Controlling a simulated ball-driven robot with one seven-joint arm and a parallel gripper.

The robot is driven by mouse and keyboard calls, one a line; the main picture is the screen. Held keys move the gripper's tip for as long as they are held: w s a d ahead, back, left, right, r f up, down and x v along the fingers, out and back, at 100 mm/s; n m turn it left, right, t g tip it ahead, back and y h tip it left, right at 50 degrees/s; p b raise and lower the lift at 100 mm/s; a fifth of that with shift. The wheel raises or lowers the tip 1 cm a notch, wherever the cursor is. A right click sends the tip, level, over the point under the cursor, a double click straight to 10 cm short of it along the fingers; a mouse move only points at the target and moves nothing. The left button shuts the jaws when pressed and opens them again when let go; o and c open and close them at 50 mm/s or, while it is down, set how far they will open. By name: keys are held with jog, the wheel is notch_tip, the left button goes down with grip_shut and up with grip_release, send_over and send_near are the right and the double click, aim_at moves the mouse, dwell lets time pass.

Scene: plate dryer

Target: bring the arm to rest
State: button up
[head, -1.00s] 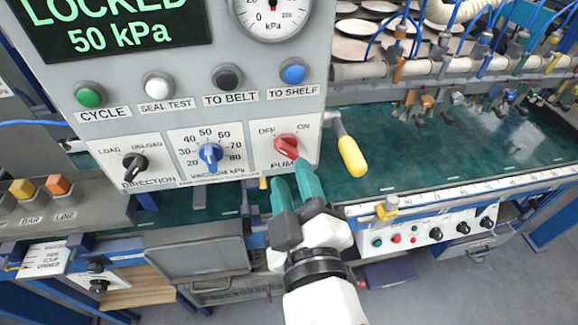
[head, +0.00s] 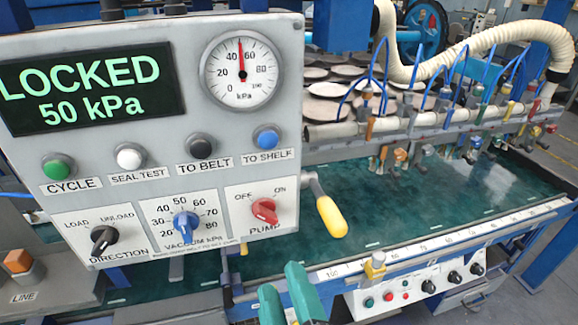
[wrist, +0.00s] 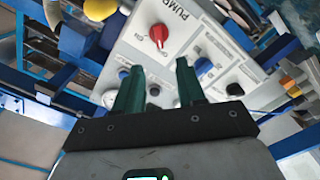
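My gripper (head: 279,277) shows at the bottom of the head view, below the control panel (head: 150,190). Its two green fingers stand apart with nothing between them. In the wrist view my gripper (wrist: 160,65) is also open and empty, facing the panel. The red pump knob (head: 264,210) sits between OFF and ON labels, clear of my fingers; it also shows in the wrist view (wrist: 158,37). I cannot tell its exact setting. The display (head: 90,90) reads LOCKED, 50 kPa. The rest of my arm is out of the head view.
A yellow-handled lever (head: 331,216) juts from the panel's right side. A ruled rail (head: 400,250) and a lower knob box (head: 420,285) run to the right of my gripper. Suction-cup bars with blue hoses hang above the green bed (head: 400,200). Grey floor lies lower right.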

jog(key=w+d+f+m+g+h, duration=0.2)
jog(key=d+f+m+g+h, duration=0.45)
jog(key=d+f, duration=1.05)
jog(key=s+d+f+m+g, duration=0.3)
jog(key=s+d+f+g, duration=0.2)
jog(key=s+f, duration=0.3)
jog(key=s+d+f+m+g+y, duration=0.1)
jog(key=s+d+f+m+g, duration=0.2)
jog(key=s+d+f+g, duration=0.2)
jog(key=s+d+f, duration=0.1)
jog(key=s+f, duration=0.2)
jog(key=s, duration=0.1)
jog(key=shift+s+f, duration=0.15)
jog(key=shift+f, duration=0.2)
jog(key=shift+m, duration=0.25)
